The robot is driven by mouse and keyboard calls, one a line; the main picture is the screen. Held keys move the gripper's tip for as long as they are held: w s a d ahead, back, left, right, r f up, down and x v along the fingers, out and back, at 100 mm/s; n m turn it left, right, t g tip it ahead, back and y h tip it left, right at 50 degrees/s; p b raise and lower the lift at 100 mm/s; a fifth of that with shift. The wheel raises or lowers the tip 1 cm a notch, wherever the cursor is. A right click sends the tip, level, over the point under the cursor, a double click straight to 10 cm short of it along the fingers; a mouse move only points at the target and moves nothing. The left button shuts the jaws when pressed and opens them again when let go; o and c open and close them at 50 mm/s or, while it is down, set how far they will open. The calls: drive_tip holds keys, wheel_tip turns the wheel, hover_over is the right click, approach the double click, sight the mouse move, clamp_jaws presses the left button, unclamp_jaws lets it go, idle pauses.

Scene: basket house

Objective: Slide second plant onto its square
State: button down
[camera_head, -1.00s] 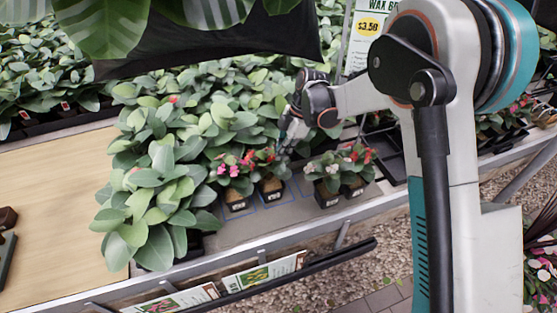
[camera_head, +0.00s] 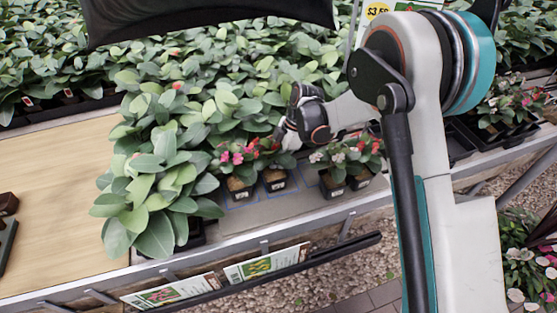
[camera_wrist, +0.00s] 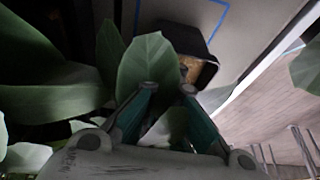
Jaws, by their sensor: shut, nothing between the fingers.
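Two small potted plants stand on the grey strip beside blue outlines in the head view. The left one has pink flowers (camera_head: 238,157); its neighbour, with red flowers, has a dark square pot (camera_head: 276,181). Blue square lines (camera_head: 240,207) show on the strip near these pots. My gripper (camera_head: 287,141) is low behind the red-flowered plant, its tips partly hidden by foliage. The wrist view shows its fingers (camera_wrist: 168,90) shut and empty, with a large leaf (camera_wrist: 150,65) close by. A dark pot (camera_wrist: 190,45) lies just beyond, beside a blue line (camera_wrist: 222,18).
A large leafy plant (camera_head: 155,195) crowds the left side, and dense foliage (camera_head: 210,75) fills the back. A rail with price signs (camera_head: 267,262) runs along the front edge. Bare wood (camera_head: 60,200) lies at left.

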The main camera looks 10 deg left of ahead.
drive_tip(key=shift+w+d, duration=0.3)
drive_tip(key=shift+d, duration=0.2)
drive_tip(key=shift+w+d, duration=0.25)
drive_tip(key=shift+d, duration=0.2)
drive_tip(key=shift+a, duration=0.1)
